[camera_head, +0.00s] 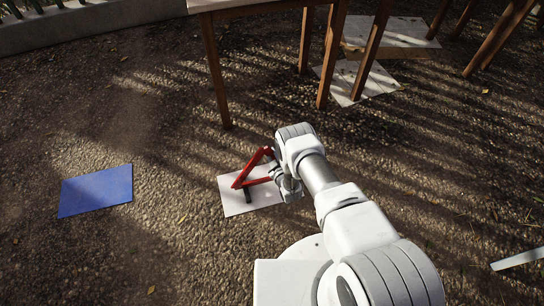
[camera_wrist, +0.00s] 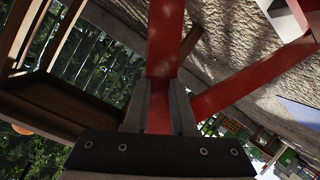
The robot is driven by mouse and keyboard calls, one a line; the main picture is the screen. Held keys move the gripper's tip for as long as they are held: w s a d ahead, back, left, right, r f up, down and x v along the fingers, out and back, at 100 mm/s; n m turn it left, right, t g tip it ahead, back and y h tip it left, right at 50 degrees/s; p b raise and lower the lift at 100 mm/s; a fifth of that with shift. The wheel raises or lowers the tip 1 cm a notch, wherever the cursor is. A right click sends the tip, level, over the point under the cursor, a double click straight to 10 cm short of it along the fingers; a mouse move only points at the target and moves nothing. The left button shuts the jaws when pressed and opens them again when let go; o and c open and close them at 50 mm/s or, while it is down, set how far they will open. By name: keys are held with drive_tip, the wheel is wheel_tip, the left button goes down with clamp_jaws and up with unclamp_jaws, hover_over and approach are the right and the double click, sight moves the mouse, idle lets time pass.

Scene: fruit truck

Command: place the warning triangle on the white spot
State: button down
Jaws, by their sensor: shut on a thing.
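The red warning triangle (camera_head: 240,180) appears in front of the white spot (camera_head: 235,204) in the head view, tilted, with part of it hidden by my gripper. I cannot tell whether it touches the spot. My gripper (camera_head: 279,180) is at the triangle's right side. In the wrist view my gripper (camera_wrist: 160,105) has its two fingers shut on a red bar of the warning triangle (camera_wrist: 165,45), and another red bar runs off to the right. The white spot is a flat pale sheet on the gravel, partly covered by the triangle and arm.
A blue mat (camera_head: 96,190) lies on the gravel to the left. A wooden table (camera_head: 212,70) stands behind, with another white sheet (camera_head: 345,84) among its legs. More wooden legs (camera_head: 500,38) stand at the upper right. The gravel between the blue mat and the white spot is clear.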

drive_tip(key=shift+w+r, duration=0.1)
drive_tip(key=c, duration=1.2)
unclamp_jaws()
drive_tip(key=o, duration=0.5)
